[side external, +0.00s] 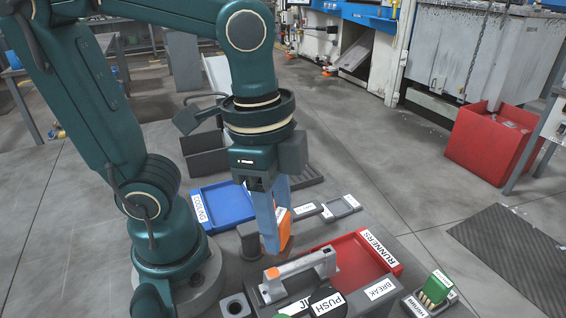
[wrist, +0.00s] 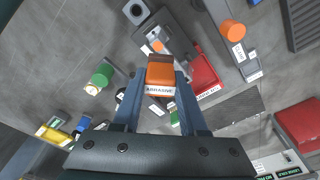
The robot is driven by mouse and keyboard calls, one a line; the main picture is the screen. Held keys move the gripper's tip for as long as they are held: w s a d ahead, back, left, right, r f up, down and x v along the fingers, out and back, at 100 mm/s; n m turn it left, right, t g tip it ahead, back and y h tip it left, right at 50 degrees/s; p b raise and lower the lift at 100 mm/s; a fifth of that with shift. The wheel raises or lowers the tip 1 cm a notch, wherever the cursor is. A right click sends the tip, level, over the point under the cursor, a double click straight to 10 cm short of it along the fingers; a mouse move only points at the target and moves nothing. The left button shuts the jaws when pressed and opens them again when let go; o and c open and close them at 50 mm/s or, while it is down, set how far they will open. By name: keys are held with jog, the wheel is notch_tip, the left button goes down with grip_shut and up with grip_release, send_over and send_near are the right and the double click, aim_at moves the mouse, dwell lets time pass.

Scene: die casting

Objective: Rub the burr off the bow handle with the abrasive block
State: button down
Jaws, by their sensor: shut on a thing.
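My gripper (side external: 276,240) points down with its blue fingers shut on the orange abrasive block (side external: 285,229). In the wrist view the block (wrist: 160,74) shows its white ABRASIVE label between the fingers. The grey bow handle (side external: 303,264) lies on the dark jig (side external: 262,295) at the front. It has an orange patch at its left end, and I cannot make out the burr itself. The block appears above and behind the handle, apparently apart from it. In the wrist view the handle (wrist: 156,40) is partly hidden behind the block.
The red RUNNERS tray (side external: 394,267) lies right of the jig. A black PUSH button (side external: 327,302) stands in front of the handle. The blue tray (side external: 232,213) is behind left. A green brush-like item (side external: 436,287) stands at front right. Small grey holders lie behind the red tray.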

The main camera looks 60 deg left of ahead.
aim_at(284, 246)
jog(key=shift+f, duration=2)
jog(key=shift+w+f, duration=0.45)
jog(key=shift+f, duration=0.15)
jog(key=shift+w+f, duration=0.15)
jog(key=shift+w, duration=3.15)
jog(key=shift+s, duration=3.7)
jog(key=shift+r, duration=4.15)
